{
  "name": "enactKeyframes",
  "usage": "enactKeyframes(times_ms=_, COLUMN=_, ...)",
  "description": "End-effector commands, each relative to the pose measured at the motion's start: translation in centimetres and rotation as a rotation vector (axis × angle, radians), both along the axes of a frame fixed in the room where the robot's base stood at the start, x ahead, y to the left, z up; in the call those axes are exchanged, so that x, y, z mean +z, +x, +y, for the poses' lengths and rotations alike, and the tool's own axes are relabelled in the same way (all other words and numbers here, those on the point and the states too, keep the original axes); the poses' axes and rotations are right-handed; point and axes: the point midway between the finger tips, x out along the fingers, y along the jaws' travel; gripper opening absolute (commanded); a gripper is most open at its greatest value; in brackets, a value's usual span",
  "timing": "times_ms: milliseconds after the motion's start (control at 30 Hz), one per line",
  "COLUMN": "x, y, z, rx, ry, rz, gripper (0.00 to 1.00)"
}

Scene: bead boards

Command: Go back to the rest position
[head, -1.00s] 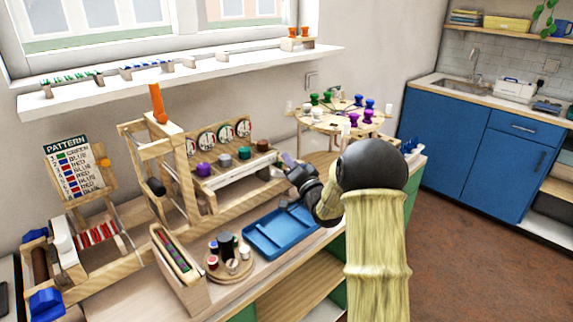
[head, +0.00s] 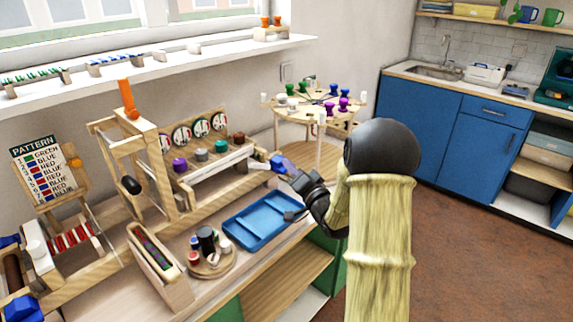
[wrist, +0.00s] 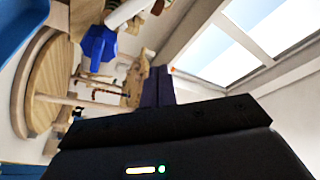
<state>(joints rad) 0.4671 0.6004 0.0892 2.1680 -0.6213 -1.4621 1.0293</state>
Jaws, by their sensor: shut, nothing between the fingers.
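My gripper (head: 284,168) is shut and empty. In the head view it is above the back right corner of the blue tray (head: 236,238), at the right end of the wooden frame with round dials. A blue knob (head: 277,162) shows beside its fingertips; in the wrist view a blue knob (wrist: 98,46) is off to the left of the fingers (wrist: 158,88), apart from them. My arm reaches in from the lower right.
A round wooden peg table (head: 300,112) with coloured spools stands behind my arm. A pattern board (head: 42,165) and bead frame are at left. A round spool stand (head: 212,268) sits left of the tray. Open floor (head: 470,250) lies to the right.

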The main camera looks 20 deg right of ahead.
Motion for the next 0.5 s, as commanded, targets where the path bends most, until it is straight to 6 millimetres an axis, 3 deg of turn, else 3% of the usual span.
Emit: enactKeyframes(times_ms=500, x=-0.66, y=0.12, z=0.85, rx=-0.037, ry=-0.074, rz=0.078, gripper=0.0)
